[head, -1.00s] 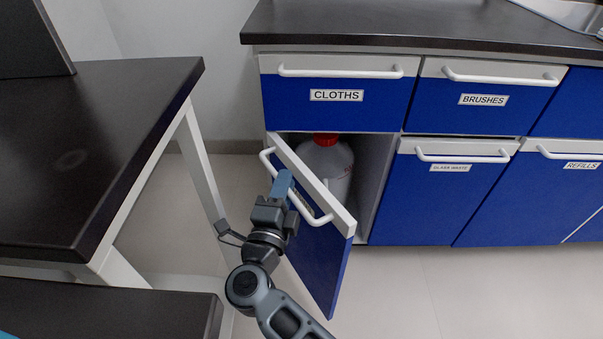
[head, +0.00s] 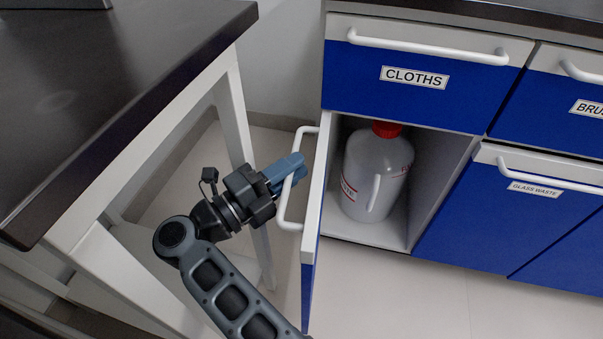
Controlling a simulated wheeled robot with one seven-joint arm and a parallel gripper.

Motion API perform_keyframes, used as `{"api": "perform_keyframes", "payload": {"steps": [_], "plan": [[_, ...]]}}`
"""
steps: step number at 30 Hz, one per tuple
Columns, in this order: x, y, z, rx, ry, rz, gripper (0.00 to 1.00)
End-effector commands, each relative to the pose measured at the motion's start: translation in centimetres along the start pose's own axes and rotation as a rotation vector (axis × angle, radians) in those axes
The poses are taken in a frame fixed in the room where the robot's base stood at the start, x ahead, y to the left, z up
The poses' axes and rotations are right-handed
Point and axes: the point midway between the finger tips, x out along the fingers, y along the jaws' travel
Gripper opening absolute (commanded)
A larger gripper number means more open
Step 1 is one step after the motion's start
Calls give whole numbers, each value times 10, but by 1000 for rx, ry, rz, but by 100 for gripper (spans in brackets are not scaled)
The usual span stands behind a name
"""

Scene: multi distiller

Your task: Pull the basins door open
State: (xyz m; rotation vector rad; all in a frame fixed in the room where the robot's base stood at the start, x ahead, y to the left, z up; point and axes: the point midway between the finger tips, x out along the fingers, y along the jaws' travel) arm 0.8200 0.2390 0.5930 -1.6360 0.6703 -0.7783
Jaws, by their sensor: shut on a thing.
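The basins door (head: 315,210) is a blue cabinet door with a pale edge, under the CLOTHS drawer. It is swung wide open and seen almost edge-on, so any label on its face is hidden. Its white bar handle (head: 286,205) sticks out to the left. My gripper (head: 292,170) is shut on this handle, near its upper part. The blue fingers overlap the bar. Inside the open cabinet stands a whitish plastic jug (head: 372,180) with a red cap, upright.
A dark-topped table (head: 110,100) with white legs stands close on the left, beside my arm. The CLOTHS drawer (head: 450,88) and the GLASS WASTE door (head: 530,215) are shut. The pale floor (head: 400,295) in front of the cabinets is clear.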

Motion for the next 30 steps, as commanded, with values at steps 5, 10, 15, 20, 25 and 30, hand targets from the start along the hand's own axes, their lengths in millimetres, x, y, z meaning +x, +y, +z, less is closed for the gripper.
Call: {"api": "perform_keyframes", "payload": {"steps": [5, 10, 15, 20, 25, 30], "plan": [[3, 1, 1, -4, 24, 8, 0], [3, 1, 1, -5, 28, 9, 0], [3, 1, 1, -5, 29, 9, 0], [3, 1, 1, -5, 28, 8, 30], [1, 0, 1, -4, 25, 7, 37], [0, 0, 1, -4, 23, 6, 37]]}}
